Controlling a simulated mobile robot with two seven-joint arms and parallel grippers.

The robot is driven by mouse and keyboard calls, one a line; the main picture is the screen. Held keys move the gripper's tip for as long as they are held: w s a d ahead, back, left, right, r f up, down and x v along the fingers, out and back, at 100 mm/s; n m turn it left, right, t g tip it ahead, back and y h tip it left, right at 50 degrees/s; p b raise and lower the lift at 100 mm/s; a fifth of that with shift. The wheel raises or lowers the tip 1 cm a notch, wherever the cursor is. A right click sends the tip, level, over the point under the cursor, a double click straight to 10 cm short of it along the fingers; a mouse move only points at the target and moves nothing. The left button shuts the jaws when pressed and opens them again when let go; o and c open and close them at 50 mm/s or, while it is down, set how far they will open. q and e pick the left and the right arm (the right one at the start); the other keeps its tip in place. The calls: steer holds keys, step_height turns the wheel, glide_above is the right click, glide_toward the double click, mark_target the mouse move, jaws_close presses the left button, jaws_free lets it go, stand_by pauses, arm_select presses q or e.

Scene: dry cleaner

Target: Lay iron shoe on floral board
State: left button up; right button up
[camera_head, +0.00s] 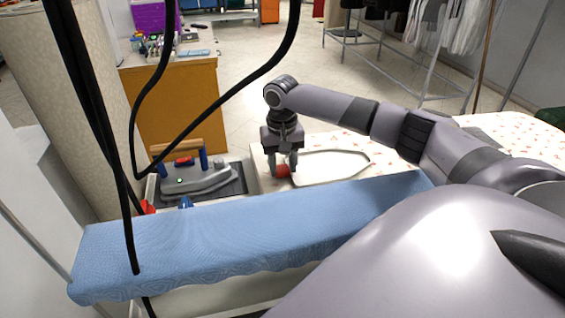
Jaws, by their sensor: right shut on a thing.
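The iron shoe (335,163) is a pale, flat, iron-shaped plate with a grey rim and a red part (283,171) at its left end. My right gripper (284,170) points down and is shut on the shoe at that red end. The shoe is over the left part of the floral board (500,128), a white cover with small red-orange flowers. I cannot tell whether the shoe touches the board or is slightly above it. My right arm hides part of the board. My left gripper is out of view.
A blue padded board (230,235) runs across the front. A grey iron (197,182) with a wooden handle rests on a dark tray at left. Black cables hang across the left side. An orange counter (175,100) and a clothes rack (385,55) stand behind.

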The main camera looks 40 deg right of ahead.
steer(key=o, duration=1.1)
steer(key=shift+c, duration=0.2)
step_height(320, 180, up, 12)
steer(key=shift+b, duration=0.35)
